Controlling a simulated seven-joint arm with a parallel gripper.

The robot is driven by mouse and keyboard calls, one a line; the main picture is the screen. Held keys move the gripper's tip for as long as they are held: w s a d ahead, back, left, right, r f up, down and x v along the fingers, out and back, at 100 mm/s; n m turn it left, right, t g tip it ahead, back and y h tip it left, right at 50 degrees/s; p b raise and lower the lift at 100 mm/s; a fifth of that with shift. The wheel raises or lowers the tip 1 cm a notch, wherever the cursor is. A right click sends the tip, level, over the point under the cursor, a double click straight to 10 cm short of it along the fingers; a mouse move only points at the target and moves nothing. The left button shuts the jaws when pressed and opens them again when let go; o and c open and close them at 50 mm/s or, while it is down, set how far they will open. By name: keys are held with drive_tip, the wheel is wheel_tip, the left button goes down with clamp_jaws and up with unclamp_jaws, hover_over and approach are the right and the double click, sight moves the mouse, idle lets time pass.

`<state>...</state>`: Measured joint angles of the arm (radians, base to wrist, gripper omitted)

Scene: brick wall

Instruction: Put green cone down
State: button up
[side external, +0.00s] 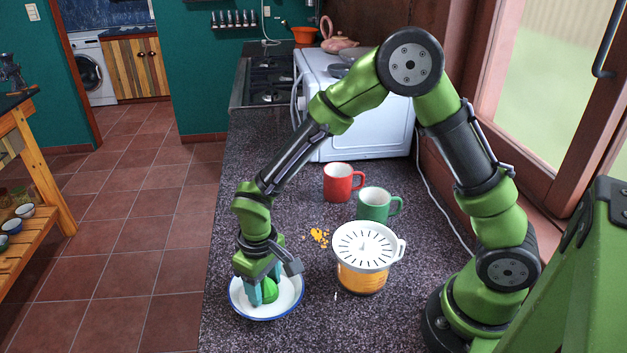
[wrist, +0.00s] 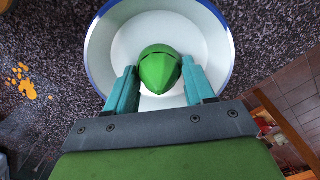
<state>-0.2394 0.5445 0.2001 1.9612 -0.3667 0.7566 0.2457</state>
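The green cone (side external: 269,291) is in the white bowl with a blue rim (side external: 292,302), near the front edge of the counter. In the wrist view the cone (wrist: 159,69) shows its rounded tip, inside the bowl (wrist: 215,40). My gripper (wrist: 159,72) points down into the bowl, with one teal finger on each side of the cone, seemingly touching it. In the side view my gripper (side external: 265,283) partly covers the cone. The cone's underside is hidden, so I cannot tell whether it rests on the bowl's bottom.
An orange juicer with a white, slotted top (side external: 365,247) stands right of the bowl. Behind it are a green mug (side external: 374,205) and a red mug (side external: 338,184). Orange bits (side external: 318,236) lie on the dark counter. A white appliance (side external: 355,120) stands at the back.

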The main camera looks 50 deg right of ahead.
drive_tip(key=o, duration=0.4)
drive_tip(key=shift+c, duration=0.2)
wheel_tip(320, 180, up, 12)
drive_tip(key=s+d+r+m+t+y, duration=0.2)
drive_tip(key=s+d+r+m+t, duration=0.3)
drive_tip(key=s+d+r, duration=0.6)
drive_tip(key=shift+s+d+r+t, duration=0.35)
drive_tip(key=shift+s+d+t, duration=0.3)
drive_tip(key=shift+t, duration=0.45)
drive_tip(key=shift+a, duration=0.1)
